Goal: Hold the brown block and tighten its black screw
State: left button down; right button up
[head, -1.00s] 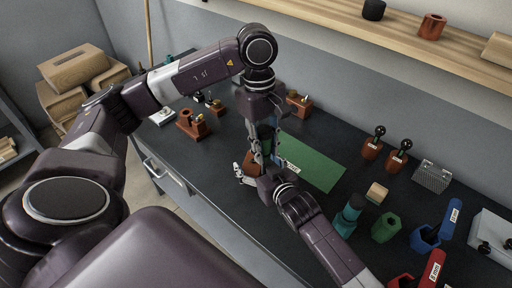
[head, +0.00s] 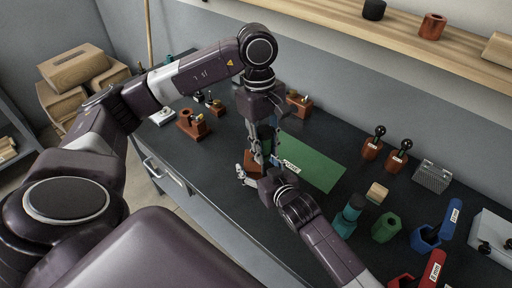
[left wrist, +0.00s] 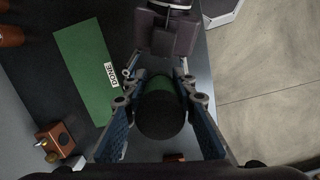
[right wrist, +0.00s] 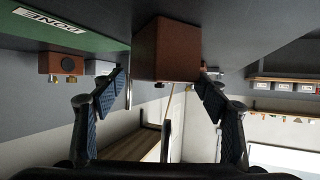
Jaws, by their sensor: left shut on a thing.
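The brown block (head: 254,160) is at the near-left edge of the green DONE mat (head: 310,165); it also shows in the right wrist view (right wrist: 165,48). My right gripper (head: 259,172) has its fingers spread on both sides of the block, with small gaps in the right wrist view (right wrist: 163,72). My left gripper (head: 261,150) comes down from above, shut on a dark, green-sided cylindrical tool (left wrist: 162,112), over the block. The black screw and the tool's tip are hidden by the grippers.
Brown blocks with fittings stand at the back left (head: 193,123) and near the wall (head: 298,104). Two brown blocks with black knobs (head: 372,148) stand to the right. A teal tool (head: 348,215), green holder (head: 386,227) and blue holder (head: 425,238) stand at right front.

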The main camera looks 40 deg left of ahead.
jog(key=shift+a+r+p, duration=0.15)
jog(key=shift+r+p, duration=0.2)
jog(key=shift+r, duration=0.3)
jog(key=shift+f, duration=0.1)
jog(key=c, duration=1.4)
jog(key=shift+c, duration=0.3)
